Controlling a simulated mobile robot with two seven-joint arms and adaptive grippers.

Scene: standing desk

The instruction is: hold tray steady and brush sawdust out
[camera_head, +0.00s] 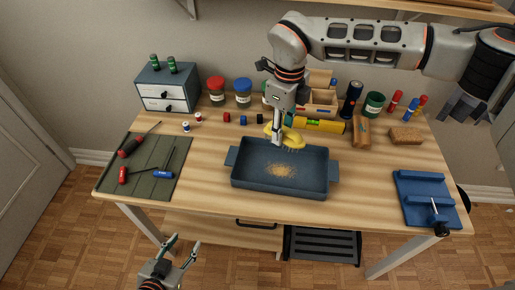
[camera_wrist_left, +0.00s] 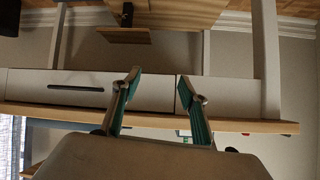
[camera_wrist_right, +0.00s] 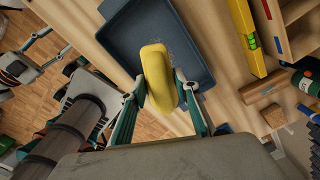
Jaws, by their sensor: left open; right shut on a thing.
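The dark blue-grey tray (camera_head: 233,176) lies on the desk with a patch of tan sawdust (camera_head: 281,171) in its middle. My right gripper (camera_head: 279,138) is shut on a yellow brush (camera_head: 293,139) over the tray's back edge. In the right wrist view the brush (camera_wrist_right: 158,78) sits between the fingers, above the tray (camera_wrist_right: 127,35). I cannot tell whether its bristles touch the tray. My left gripper (camera_head: 182,250) is open and empty, low in front of the desk and apart from the tray. In the left wrist view its fingers (camera_wrist_left: 158,92) are spread.
A green mat (camera_head: 140,185) with screwdrivers lies left of the tray. A blue bench hook (camera_head: 425,198) is at the right. A yellow level (camera_head: 320,125), a wooden organizer (camera_head: 318,103), jars and a drawer box (camera_head: 167,90) stand behind. The desk front edge is bare.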

